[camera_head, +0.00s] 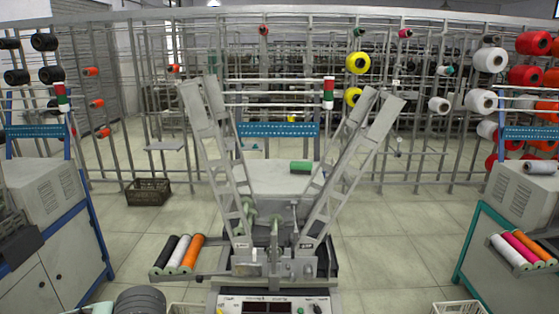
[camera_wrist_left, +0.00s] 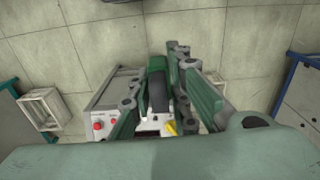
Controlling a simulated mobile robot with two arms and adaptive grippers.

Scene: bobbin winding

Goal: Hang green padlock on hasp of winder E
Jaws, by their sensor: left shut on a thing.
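In the left wrist view, my left gripper (camera_wrist_left: 156,72) is shut on a green thing with a dark lower part, which I take for the green padlock (camera_wrist_left: 157,63). The grey-green fingers stand on both sides of it. Behind and below them is a white panel (camera_wrist_left: 148,122) with red buttons and a yellow knob. In the head view, a winder (camera_head: 270,210) with two tall slanted arms stands in the middle, its panel (camera_head: 270,306) cut by the bottom edge. I cannot make out a hasp or the letter E. My right gripper is in neither view.
Orange, grey and black bobbins (camera_head: 178,254) lie on a tray left of the winder. A dark crate (camera_head: 148,191) sits on the floor behind. Other machines stand at left (camera_head: 45,190) and right (camera_head: 522,192). A pale crate (camera_wrist_left: 44,108) shows in the wrist view.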

